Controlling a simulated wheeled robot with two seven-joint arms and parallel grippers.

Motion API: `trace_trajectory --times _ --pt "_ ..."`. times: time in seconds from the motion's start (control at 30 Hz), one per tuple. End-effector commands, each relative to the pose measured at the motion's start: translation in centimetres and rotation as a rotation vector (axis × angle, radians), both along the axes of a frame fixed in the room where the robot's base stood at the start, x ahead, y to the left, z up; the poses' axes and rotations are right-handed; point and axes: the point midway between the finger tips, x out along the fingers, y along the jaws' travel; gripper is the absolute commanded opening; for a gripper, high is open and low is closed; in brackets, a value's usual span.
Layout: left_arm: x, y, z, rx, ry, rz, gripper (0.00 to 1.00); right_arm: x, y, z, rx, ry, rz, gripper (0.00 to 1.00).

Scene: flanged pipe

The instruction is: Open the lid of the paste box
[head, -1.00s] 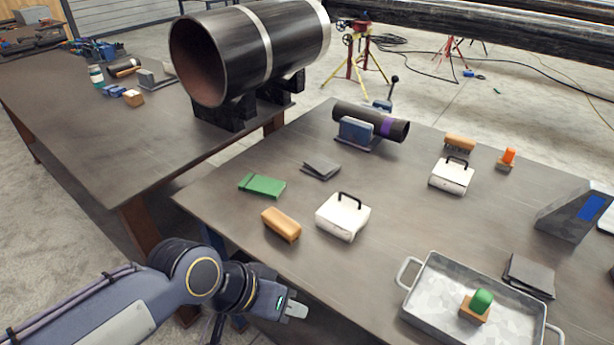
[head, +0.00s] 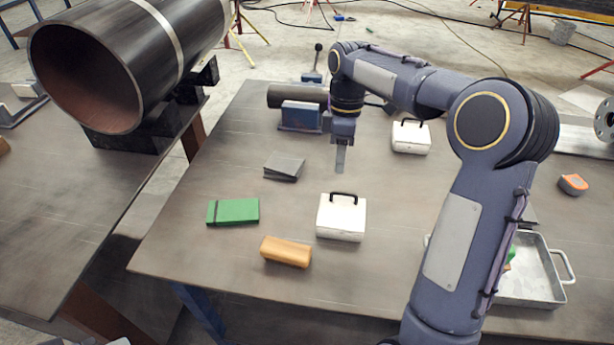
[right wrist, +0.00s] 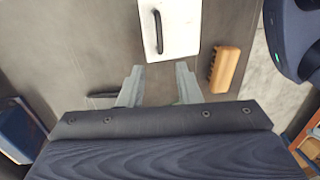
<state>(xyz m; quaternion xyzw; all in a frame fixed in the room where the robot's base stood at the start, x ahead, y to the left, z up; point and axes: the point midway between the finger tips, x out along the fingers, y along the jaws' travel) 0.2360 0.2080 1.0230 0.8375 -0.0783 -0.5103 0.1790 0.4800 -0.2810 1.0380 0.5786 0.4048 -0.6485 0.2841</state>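Two white boxes with black handles on closed lids stand on the table; nothing legible tells which is the paste box. The nearer white box (head: 341,219) is at the middle and also shows at the top of the right wrist view (right wrist: 178,28). The farther white box (head: 411,139) stands behind and to the right. My right gripper (head: 340,168) hangs pointing down above the table near the nearer box, not touching it. Its fingers (right wrist: 160,84) are apart and empty in the right wrist view. My left gripper is not visible in the head view.
An orange block (head: 286,252) lies just front-left of the nearer box. A green block (head: 233,212), a grey pad (head: 284,166) and a blue stand (head: 300,116) are to the left. My right arm partly hides a metal tray (head: 530,272). A large pipe (head: 130,60) rests far left.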

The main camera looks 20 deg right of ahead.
Motion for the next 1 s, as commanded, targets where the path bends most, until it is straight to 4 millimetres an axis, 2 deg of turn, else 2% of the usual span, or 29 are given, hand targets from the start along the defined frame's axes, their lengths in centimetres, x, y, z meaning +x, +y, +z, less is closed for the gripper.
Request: trace_trajectory --times 0.4,0.57,0.83,1.0 --pt "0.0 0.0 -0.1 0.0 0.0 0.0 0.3 -1.1 0.6 -6.1 -0.001 0.003 -0.001 0.31" --pt "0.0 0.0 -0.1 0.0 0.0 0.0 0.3 -1.3 0.7 -7.1 0.0 0.0 -0.002 0.31" --pt "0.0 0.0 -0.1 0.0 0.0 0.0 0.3 -1.3 0.7 -7.2 0.0 0.0 -0.002 0.31" --pt "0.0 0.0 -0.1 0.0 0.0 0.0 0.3 -1.3 0.7 -7.2 0.0 -0.001 -0.002 0.08"
